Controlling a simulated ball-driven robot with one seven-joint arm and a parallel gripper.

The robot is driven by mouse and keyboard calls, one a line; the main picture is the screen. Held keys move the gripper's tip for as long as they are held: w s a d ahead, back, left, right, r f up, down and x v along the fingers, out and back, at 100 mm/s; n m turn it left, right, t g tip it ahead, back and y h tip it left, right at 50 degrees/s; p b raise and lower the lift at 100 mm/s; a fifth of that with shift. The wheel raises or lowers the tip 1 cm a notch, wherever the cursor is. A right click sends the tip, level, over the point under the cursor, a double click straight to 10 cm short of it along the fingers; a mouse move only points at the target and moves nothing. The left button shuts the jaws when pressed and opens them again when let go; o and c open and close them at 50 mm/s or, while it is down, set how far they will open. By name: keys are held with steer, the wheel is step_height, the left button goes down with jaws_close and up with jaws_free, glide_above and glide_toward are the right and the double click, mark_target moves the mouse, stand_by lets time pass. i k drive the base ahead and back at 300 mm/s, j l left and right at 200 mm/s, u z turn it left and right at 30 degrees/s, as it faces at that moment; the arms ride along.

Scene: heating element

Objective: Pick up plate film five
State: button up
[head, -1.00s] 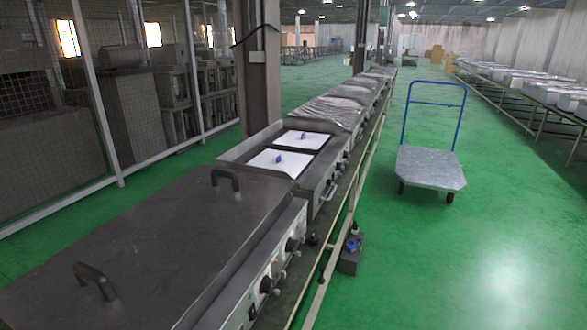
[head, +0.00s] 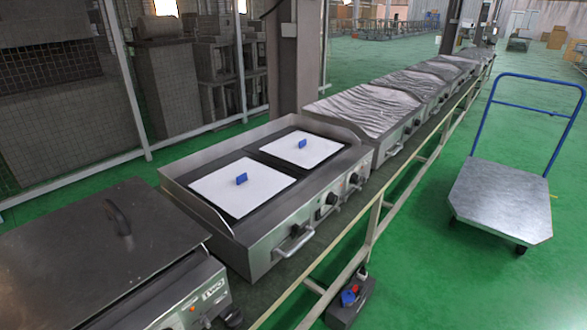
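Two white square plate films lie flat on the dark top of an open steel griddle unit (head: 262,225) in the middle of the head view. The nearer white film (head: 225,193) has a small blue upright tab (head: 241,179) on it. The farther white film (head: 318,147) has a similar blue tab (head: 302,143). I cannot tell which is plate film five, as no number is readable. My gripper is not in view.
A lidded steel unit (head: 75,245) stands at the near left and wrapped units (head: 365,105) continue beyond along the line. A rail (head: 375,222) runs along its right side. A trolley (head: 500,195) stands on the open green floor at right.

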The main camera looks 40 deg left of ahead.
mark_target(237, 188)
steer(key=i+u, duration=0.25)
steer(key=i, duration=0.15)
steer(key=i+l+u, duration=0.4)
steer(key=i+u, duration=0.15)
steer(key=i, duration=0.15)
